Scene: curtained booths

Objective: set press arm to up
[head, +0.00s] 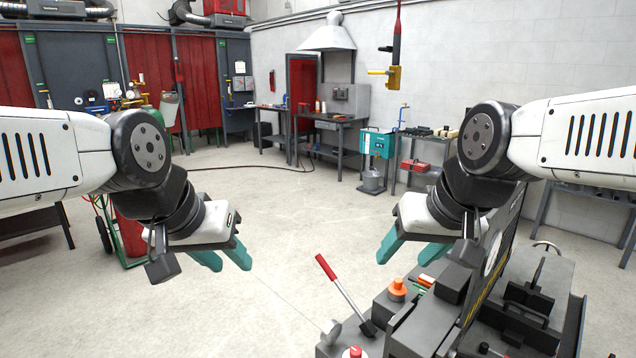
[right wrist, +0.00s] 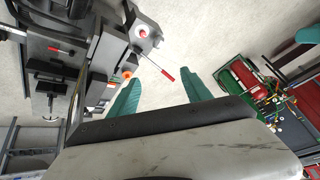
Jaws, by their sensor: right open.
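A lever with a red grip (head: 327,267) stands on the grey machine (head: 405,335) at the bottom right, likely the press arm. Its thin metal rod rises from a dark base and leans up and to the left. The lever also shows in the right wrist view (right wrist: 158,66), ahead of the fingers. My right gripper (head: 424,252) is open and empty above the machine. Its two teal fingers are apart in the right wrist view (right wrist: 163,92), clear of the lever. My left gripper (head: 226,260) is open and empty over the floor, left of the lever.
An orange knob (head: 397,287) and a red button (head: 354,352) sit on the machine near the lever. A dark plate and vice-like parts (head: 530,295) stand to the right. The floor (head: 270,220) left of the machine is clear. A cart with a red cylinder (head: 130,232) is at the left.

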